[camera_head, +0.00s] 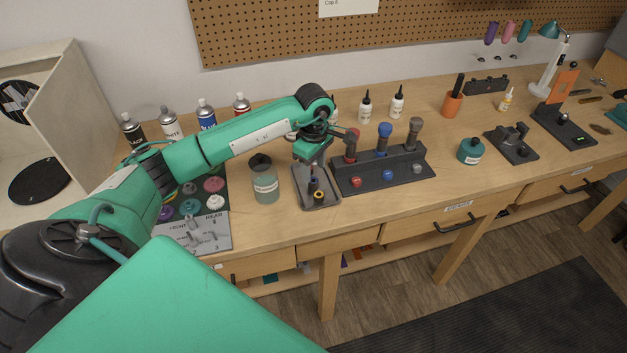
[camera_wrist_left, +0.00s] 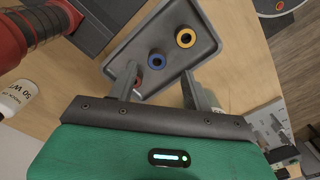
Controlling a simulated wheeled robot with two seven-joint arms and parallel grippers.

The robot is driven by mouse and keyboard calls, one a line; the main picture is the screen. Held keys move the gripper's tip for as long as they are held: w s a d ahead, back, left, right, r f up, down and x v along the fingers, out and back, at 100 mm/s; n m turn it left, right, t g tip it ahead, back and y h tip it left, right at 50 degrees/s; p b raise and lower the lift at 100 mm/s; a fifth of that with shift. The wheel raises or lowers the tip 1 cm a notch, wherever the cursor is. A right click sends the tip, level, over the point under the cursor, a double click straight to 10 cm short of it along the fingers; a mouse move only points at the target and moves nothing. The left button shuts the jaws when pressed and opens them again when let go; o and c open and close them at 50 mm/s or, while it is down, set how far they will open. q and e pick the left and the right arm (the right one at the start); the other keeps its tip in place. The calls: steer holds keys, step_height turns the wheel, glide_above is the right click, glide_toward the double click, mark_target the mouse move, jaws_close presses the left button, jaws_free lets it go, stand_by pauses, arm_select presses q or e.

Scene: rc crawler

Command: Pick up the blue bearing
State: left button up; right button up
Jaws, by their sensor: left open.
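The blue bearing (camera_wrist_left: 157,60) is a small ring in a grey tray (camera_wrist_left: 205,48), between a yellow bearing (camera_wrist_left: 185,38) and a red bearing (camera_wrist_left: 137,82). My left gripper (camera_wrist_left: 160,73) is open and empty, its fingertips pointing at the tray with the blue bearing between and slightly beyond them. In the head view, my left gripper (camera_head: 313,178) hangs over the tray (camera_head: 320,204). There it hides most of the tray's inside, and I cannot make out the blue bearing. My right gripper is not seen.
A dark rack (camera_head: 400,171) with red, blue and grey-handled tools stands right beside the tray. A glass jar (camera_head: 264,184) stands on its left. Bottles and spray cans line the back of the wooden bench (camera_head: 284,232). Bare wood lies in front of the tray.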

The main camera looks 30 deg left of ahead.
mark_target(314, 180)
arm_select(q)
steer(key=f+p, duration=0.1)
steer(key=f, duration=0.2)
steer(key=shift+w+a+f+p, duration=0.2)
steer(key=shift+f+p, duration=0.1)
steer(key=shift+p, duration=0.1)
steer(key=shift+f, duration=0.5)
steer(key=c, duration=1)
steer(key=shift+c, duration=0.3)
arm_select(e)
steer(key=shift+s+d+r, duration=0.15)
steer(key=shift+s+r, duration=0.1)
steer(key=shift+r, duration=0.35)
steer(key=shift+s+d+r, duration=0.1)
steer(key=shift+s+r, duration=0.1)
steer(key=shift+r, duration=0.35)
arm_select(q)
steer(key=shift+r, duration=0.1)
